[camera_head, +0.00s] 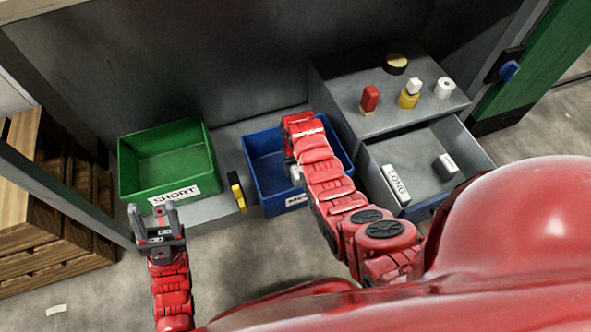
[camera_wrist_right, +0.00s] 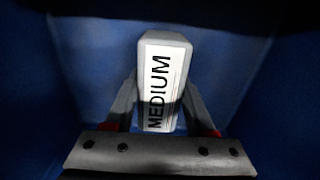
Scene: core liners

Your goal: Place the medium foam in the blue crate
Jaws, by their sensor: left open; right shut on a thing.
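The medium foam (camera_wrist_right: 162,85) is a white block with a "MEDIUM" label, seen in the right wrist view. My right gripper (camera_wrist_right: 160,112) is shut on it, one finger at each side. Blue walls surround the foam in that view. In the head view my right arm reaches over the blue crate (camera_head: 263,150), and its hand is over or inside the crate. The arm hides part of the crate and its label. Whether the foam touches the crate floor cannot be told. My left gripper (camera_head: 157,217) is open and empty, in front of the green crate.
A green crate (camera_head: 165,160) labelled "SHORT" stands left of the blue crate. A grey drawer (camera_head: 425,150) at right holds a white "LONG" block (camera_head: 396,185) and a smaller block (camera_head: 445,166). Bottles (camera_head: 369,98) and a paper roll (camera_head: 444,88) stand on the grey top.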

